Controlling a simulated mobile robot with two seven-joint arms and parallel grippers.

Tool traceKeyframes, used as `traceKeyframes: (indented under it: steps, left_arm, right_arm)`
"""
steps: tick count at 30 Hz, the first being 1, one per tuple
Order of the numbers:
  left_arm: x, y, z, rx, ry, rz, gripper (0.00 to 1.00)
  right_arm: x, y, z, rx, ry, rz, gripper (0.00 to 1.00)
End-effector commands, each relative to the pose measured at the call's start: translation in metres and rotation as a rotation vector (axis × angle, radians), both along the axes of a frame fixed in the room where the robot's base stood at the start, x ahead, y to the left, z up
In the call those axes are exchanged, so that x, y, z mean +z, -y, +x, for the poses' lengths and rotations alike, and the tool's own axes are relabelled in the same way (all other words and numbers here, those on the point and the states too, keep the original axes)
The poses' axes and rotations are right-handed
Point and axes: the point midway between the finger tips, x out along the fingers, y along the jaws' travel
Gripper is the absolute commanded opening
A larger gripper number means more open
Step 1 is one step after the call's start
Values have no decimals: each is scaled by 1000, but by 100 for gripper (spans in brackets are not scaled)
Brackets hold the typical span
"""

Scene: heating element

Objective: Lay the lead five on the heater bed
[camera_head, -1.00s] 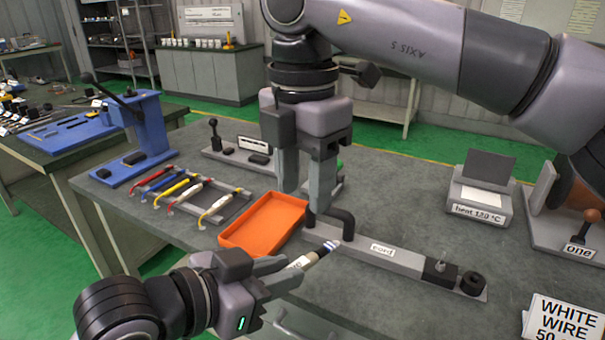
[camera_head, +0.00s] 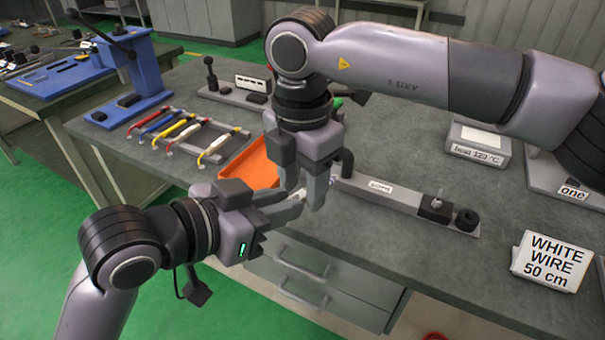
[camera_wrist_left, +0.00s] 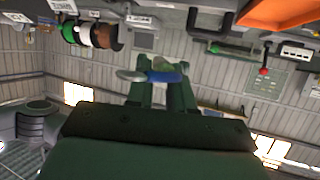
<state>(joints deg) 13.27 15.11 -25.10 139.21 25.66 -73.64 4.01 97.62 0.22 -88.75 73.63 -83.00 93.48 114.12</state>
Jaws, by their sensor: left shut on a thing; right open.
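My left gripper (camera_head: 298,204) is in front of the bench's near edge, shut on a slim lead that is mostly hidden by the fingers. In the left wrist view a blue piece and a pale end of the lead (camera_wrist_left: 165,76) show between the fingertips. My right gripper (camera_head: 312,192) points down right beside the left fingertips; it is open, and whether it touches the lead I cannot tell.
Several coloured leads lie on a rack (camera_head: 213,155) at the left. An orange tray (camera_head: 254,170) is partly behind my grippers. A long grey fixture (camera_head: 388,197) with a black bent post lies to the right. A "WHITE WIRE 50 cm" sign (camera_head: 551,262) stands at the front right.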

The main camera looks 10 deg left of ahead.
Motion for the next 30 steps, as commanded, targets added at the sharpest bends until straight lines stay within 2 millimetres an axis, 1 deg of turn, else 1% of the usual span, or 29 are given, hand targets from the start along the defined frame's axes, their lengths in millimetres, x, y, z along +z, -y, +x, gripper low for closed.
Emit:
traceKeyframes:
  steps: [1, 2, 3, 5, 6, 9, 10, 11, 12, 20, 23, 26, 29, 30]
  left_arm:
    - [0, 0, 0, 0, 0, 0, 0]
    - [0, 0, 0, 0, 0, 0, 0]
    - [0, 0, 0, 0, 0, 0, 0]
    - [0, 0, 0, 0, 0, 0, 0]
    - [0, 0, 0, -1, 0, 0, 0]
    - [0, 1, -1, -3, 0, -2, 0]
    - [0, 1, -1, -4, 0, -2, 28]
    - [0, 1, -1, -4, 0, -2, 38]
    - [0, 1, -1, -4, 0, -2, 51]
    - [0, 0, 0, -1, -1, -1, 51]
    - [-7, -1, 2, 9, -16, -9, 51]
    - [-30, -3, 6, 41, -65, -34, 51]
    - [-66, -11, 13, 106, -125, -72, 51]
    - [-83, -17, 14, 140, -142, -86, 51]
  right_arm:
    - [0, 0, 0, 0, 0, 0, 48]
    - [0, 0, 0, 0, 0, 0, 45]
    - [0, 0, 0, 0, 0, 0, 32]
    - [0, 0, 0, 0, -1, -1, 12]
    - [0, 0, 0, 0, 0, 0, 0]
    - [0, 0, 0, 0, 1, 1, 0]
    - [0, 0, 0, 0, 1, 2, 0]
    - [0, 0, 0, 0, 1, 2, 0]
    - [0, 0, 0, 0, 1, 2, 0]
    - [0, 0, 0, 0, -1, 1, 0]
    - [0, 0, 0, 0, 0, 0, 0]
    - [0, 0, 0, 0, 0, 0, 0]
    - [0, 0, 0, 0, 0, 0, 0]
    - [0, 0, 0, 0, 0, 0, 0]
